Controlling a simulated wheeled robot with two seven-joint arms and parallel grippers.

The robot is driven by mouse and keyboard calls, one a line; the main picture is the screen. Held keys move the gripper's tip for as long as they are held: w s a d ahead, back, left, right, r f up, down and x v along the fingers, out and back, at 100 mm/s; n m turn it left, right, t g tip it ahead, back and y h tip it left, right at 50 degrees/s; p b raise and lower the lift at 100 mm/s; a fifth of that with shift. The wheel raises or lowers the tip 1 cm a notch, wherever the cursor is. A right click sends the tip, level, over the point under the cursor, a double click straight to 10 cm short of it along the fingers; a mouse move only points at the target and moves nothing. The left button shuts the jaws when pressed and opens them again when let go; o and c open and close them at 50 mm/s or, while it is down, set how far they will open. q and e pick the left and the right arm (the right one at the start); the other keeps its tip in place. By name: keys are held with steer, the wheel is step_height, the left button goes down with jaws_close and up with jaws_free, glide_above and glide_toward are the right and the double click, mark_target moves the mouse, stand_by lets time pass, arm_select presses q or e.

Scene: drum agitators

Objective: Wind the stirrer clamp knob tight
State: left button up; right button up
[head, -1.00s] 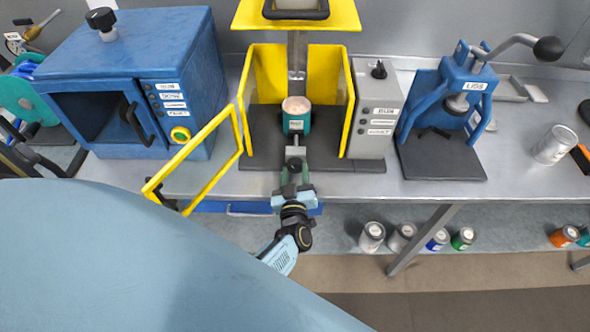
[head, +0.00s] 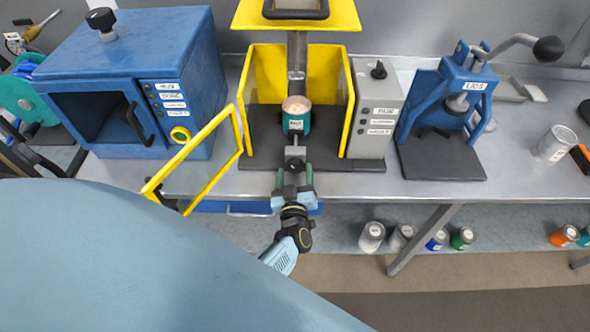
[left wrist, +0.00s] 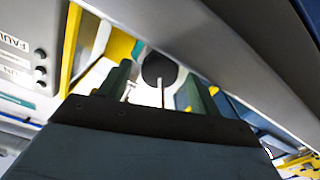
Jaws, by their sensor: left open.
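The yellow stirrer machine (head: 260,75) stands open at the middle of the bench. A teal can (head: 296,124) with pale contents sits inside it on a dark base. In the left wrist view a round dark knob (left wrist: 159,68) with a pale rod shows between the fingers. I cannot tell whether the fingers touch it. My right gripper is not in view.
The yellow door frame (head: 192,165) swings out to the left. A grey control box (head: 374,115) stands right of the machine. A blue oven (head: 130,80) is at left and a blue lid press (head: 445,105) at right. Several cans (head: 372,236) stand on the lower shelf.

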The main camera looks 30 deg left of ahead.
arm_select(q)
steer(key=v, duration=1.3)
steer(key=shift+b, duration=0.3)
steer(key=shift+s, duration=0.1)
